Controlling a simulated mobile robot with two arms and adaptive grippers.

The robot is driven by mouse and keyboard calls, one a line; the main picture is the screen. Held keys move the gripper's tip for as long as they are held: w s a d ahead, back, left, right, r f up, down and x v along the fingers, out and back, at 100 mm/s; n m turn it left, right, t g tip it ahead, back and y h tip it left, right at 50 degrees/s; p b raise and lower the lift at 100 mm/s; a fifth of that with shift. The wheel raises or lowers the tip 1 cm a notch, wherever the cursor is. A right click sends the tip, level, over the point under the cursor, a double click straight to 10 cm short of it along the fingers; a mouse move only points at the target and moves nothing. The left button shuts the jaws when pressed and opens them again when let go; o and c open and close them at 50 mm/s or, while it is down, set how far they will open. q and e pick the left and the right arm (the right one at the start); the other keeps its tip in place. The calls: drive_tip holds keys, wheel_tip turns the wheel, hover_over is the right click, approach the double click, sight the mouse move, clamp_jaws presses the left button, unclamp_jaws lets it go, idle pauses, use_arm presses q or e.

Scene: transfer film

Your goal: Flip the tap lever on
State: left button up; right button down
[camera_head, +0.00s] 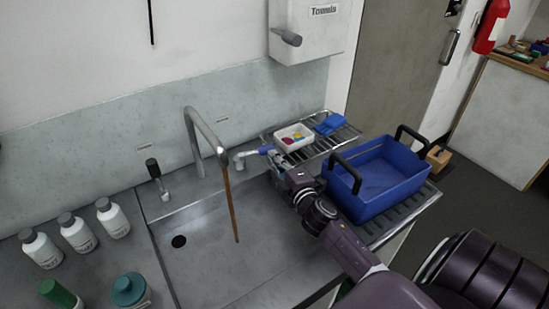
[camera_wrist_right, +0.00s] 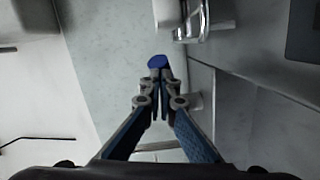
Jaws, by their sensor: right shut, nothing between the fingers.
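The steel tap (camera_head: 203,128) arches over the sink basin (camera_head: 215,250). A thin brown strip (camera_head: 231,205), looking like a stream of brown water, runs from its spout down into the basin. Right of the spout, a lever with a blue end (camera_head: 265,149) sits on a pale fitting, lying roughly level. A second, dark-topped lever (camera_head: 152,168) stands upright left of the tap. My right gripper (camera_head: 279,160) is shut and empty beside the blue-ended lever. In the wrist view the blue end (camera_wrist_right: 158,62) is just beyond the fingertips (camera_wrist_right: 160,85); contact cannot be told. My left gripper is out of view.
A blue crate (camera_head: 378,190) with dark handles stands close to the right of my arm. A white tray (camera_head: 290,136) and a blue cloth (camera_head: 331,123) lie on the rack behind. Several white bottles (camera_head: 78,233) stand left of the sink. A towel dispenser (camera_head: 308,30) hangs above.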

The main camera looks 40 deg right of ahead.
drive_tip(key=shift+s, duration=0.1)
drive_tip(key=v, duration=1.1)
drive_tip(key=shift+s, duration=0.4)
drive_tip(key=shift+a, duration=0.1)
